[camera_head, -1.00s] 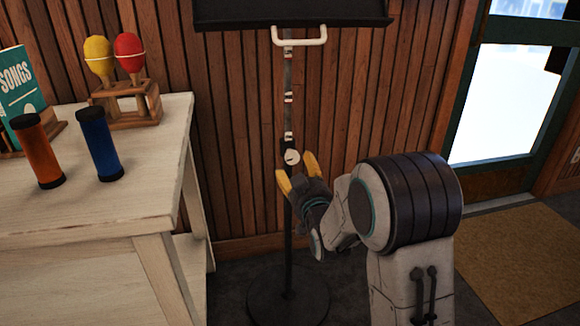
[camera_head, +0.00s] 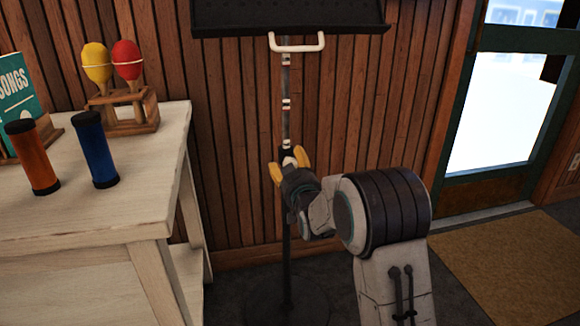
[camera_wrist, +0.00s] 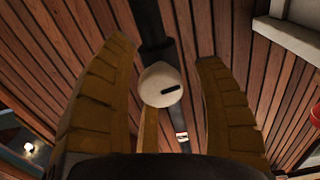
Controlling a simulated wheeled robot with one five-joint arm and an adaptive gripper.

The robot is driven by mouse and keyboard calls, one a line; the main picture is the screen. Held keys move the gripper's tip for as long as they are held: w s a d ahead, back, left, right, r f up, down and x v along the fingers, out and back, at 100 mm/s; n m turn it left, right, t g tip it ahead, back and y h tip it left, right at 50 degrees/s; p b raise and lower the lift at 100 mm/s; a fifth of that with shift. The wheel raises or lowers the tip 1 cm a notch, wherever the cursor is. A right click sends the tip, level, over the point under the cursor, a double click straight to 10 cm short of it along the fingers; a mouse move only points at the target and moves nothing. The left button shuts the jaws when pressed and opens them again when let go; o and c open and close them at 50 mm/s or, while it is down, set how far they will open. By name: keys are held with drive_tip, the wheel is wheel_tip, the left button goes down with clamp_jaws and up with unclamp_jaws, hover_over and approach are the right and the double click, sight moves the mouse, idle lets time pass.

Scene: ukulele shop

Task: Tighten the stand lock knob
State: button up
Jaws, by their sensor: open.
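The music stand has a dark pole (camera_head: 286,122) with light and red marks, a black tray (camera_head: 290,17) and a white handle (camera_head: 297,47). The stand lock knob (camera_wrist: 161,86) is round and cream-white with a dark slot mark, set on the pole in the wrist view. My gripper (camera_head: 288,165) is open, its yellow fingers raised in front of the knob. In the head view the knob (camera_head: 289,161) is partly hidden by the fingers.
A whitewashed table (camera_head: 110,215) stands at the left with an orange shaker (camera_head: 33,158), a blue shaker (camera_head: 98,150), and yellow and red maracas in a wooden rack (camera_head: 130,120). A wood-slat wall is behind the stand. A doormat (camera_head: 510,255) lies at the right.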

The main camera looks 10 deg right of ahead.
drive_tip(key=shift+c, duration=0.2)
drive_tip(key=shift+f, duration=0.1)
drive_tip(key=c, duration=1.2)
drive_tip(key=shift+m, duration=0.5)
drive_tip(key=m, duration=0.3)
drive_tip(key=shift+f, duration=0.1)
drive_tip(key=m, duration=0.5)
drive_tip(key=shift+a+m, duration=0.1)
drive_tip(key=shift+m, duration=0.2)
drive_tip(key=m, duration=0.5)
drive_tip(key=shift+m, duration=2.2)
drive_tip(key=shift+a, duration=0.1)
